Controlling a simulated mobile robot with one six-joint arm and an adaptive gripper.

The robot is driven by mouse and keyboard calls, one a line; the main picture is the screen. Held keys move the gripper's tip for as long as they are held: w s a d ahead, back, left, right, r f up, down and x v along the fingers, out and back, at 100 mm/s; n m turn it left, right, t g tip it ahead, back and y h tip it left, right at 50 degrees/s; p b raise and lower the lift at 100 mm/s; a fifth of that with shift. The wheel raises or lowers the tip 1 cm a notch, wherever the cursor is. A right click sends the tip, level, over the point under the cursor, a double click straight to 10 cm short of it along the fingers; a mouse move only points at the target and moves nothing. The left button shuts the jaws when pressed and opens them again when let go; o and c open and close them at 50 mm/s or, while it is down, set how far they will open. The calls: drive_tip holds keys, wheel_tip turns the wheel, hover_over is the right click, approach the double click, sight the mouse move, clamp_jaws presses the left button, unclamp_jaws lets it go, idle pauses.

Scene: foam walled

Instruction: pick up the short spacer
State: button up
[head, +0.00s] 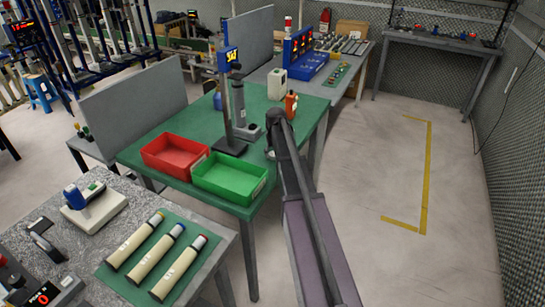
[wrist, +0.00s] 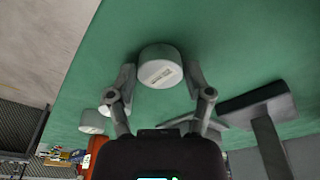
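A short white round spacer (wrist: 160,67) with small print on its face stands on the green table top in the wrist view. My gripper (wrist: 160,80) is around it, with one finger on each side. The fingers are spread, and a narrow gap seems to show between each fingertip and the spacer. In the head view my gripper (head: 273,135) is low over the right edge of the green table (head: 190,128). There my arm largely hides the spacer.
Another pale round piece (wrist: 92,121) and an orange bottle (wrist: 97,154) are left of my gripper. A dark stand base (wrist: 257,103) lies to its right. Red (head: 175,154) and green (head: 230,177) bins stand at the table's front. The floor to the right is clear.

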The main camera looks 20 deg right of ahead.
sight(273, 153)
drive_tip(key=c, duration=0.5)
drive_tip(key=shift+r, duration=0.1)
wheel_tip(273, 153, up, 4)
drive_tip(key=p, duration=0.3)
drive_tip(key=shift+f+p, duration=0.25)
drive_tip(key=shift+p, duration=0.1)
drive_tip(key=s+d, duration=0.3)
drive_tip(key=s, duration=0.4)
drive_tip(key=s+d+r+p, duration=0.1)
drive_tip(key=s+d, duration=0.2)
drive_tip(key=s, duration=0.4)
drive_tip(key=shift+s+d+r, duration=0.15)
drive_tip(key=shift+s, duration=0.25)
